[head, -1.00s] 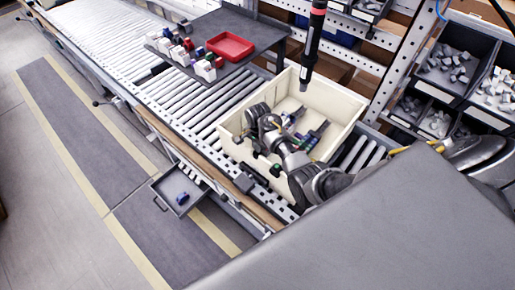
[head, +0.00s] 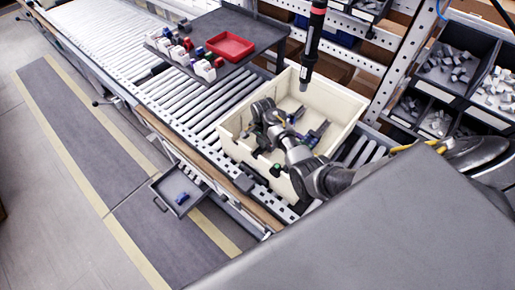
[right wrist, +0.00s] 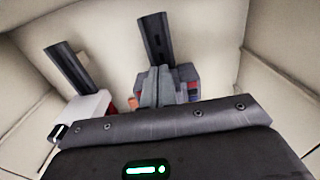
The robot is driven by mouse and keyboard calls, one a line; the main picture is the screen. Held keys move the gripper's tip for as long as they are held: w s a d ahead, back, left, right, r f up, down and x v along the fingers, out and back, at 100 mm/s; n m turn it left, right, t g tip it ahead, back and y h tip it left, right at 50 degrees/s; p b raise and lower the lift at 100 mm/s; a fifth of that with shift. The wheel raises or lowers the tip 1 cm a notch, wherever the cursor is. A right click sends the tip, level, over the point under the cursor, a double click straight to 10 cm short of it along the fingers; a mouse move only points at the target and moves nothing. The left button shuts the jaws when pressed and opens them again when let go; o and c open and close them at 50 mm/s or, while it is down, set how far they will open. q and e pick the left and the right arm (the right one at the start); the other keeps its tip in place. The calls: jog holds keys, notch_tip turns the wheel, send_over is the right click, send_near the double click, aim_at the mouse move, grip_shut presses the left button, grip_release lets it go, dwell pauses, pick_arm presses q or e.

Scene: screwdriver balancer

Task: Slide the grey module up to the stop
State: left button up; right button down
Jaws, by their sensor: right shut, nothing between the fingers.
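A cream crate (head: 240,150) stands on the roller conveyor, and my right arm reaches into it. In the right wrist view my right gripper (right wrist: 158,86) has its two grey fingers together, with nothing between them. A grey module (right wrist: 186,78) with small orange and blue parts sits right behind the fingers, which partly hide it. A dark upright rail (right wrist: 155,38) rises behind it. I cannot tell whether the fingers touch the module. A second dark rail (right wrist: 68,68) stands to the left beside a white block (right wrist: 88,112) with a red edge. My left gripper is not in view.
The crate walls (right wrist: 275,70) close in around the gripper. A black and red screwdriver (head: 313,40) hangs above the crate's back edge. A dark shelf (head: 215,35) carries a red tray (head: 230,46) and several small blocks. Parts bins (head: 450,60) stand at the right.

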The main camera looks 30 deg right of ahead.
jog(key=shift+w+d+p, duration=0.25)
jog(key=shift+d+p, duration=0.1)
jog(key=shift+d, duration=0.35)
jog(key=shift+w+d+p, duration=0.2)
jog(key=shift+d+p, duration=0.15)
jog(key=shift+d, duration=0.3)
dwell(4.3)
jog(key=shift+s+a, duration=0.1)
jog(key=shift+a, duration=0.3)
dwell(0.5)
jog(key=shift+r, duration=0.2)
jog(key=shift+r, duration=0.8)
